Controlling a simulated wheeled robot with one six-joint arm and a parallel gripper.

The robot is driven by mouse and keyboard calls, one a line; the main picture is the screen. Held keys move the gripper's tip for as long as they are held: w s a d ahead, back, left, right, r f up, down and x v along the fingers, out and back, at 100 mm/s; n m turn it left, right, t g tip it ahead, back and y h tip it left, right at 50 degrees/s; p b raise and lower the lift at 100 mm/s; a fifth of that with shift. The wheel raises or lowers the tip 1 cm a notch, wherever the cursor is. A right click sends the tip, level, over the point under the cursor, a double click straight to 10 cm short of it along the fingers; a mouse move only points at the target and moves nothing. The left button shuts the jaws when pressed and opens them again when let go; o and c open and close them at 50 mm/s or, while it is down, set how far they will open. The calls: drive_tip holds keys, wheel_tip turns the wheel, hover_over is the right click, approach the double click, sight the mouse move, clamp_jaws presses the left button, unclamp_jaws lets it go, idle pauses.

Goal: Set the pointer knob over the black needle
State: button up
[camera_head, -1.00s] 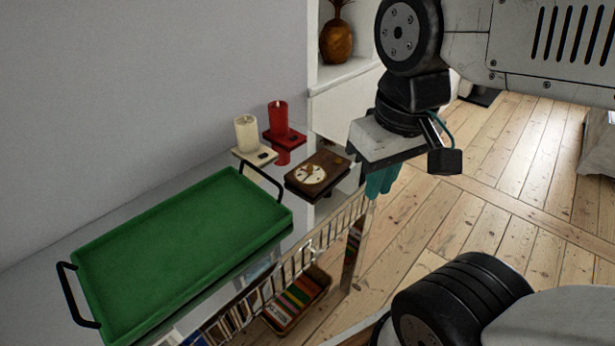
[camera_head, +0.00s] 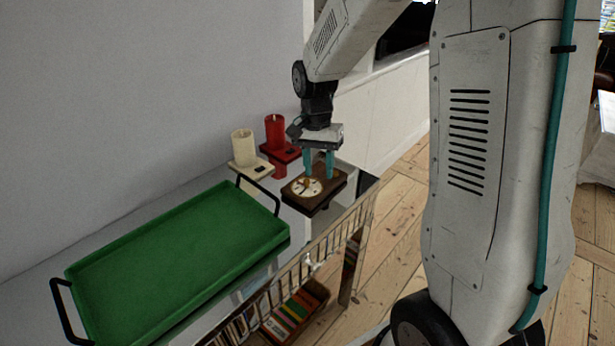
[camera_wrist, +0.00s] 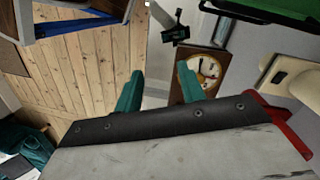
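The black needle is too small to make out surely. My gripper (camera_head: 319,178) is above the box, its two teal fingers pointing down beside the dial. In the wrist view the fingers (camera_wrist: 158,88) are spread with nothing between them.
A green tray (camera_head: 170,262) with black handles fills most of the cart top. Books (camera_head: 290,311) lie on the cart's lower shelf.

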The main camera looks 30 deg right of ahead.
sight(307, 180)
drive_tip(key=w+m, duration=0.2)
drive_tip(key=w+d+f+m+t, duration=0.1)
drive_tip(key=w+m, duration=0.1)
drive_tip(key=w, duration=0.1)
drive_tip(key=w+f+m, duration=0.1)
drive_tip(key=w, duration=0.2)
drive_tip(key=shift+w+d+m+t, duration=0.2)
drive_tip(key=shift+d+m+t, duration=0.1)
drive_tip(key=shift+m, duration=0.1)
drive_tip(key=shift+w+m, duration=0.1)
drive_tip(key=shift+m, duration=0.3)
drive_tip(key=shift+f, duration=0.55)
wheel_tip(307, 180, down, 7)
drive_tip(key=shift+r, duration=0.1)
clamp_jaws()
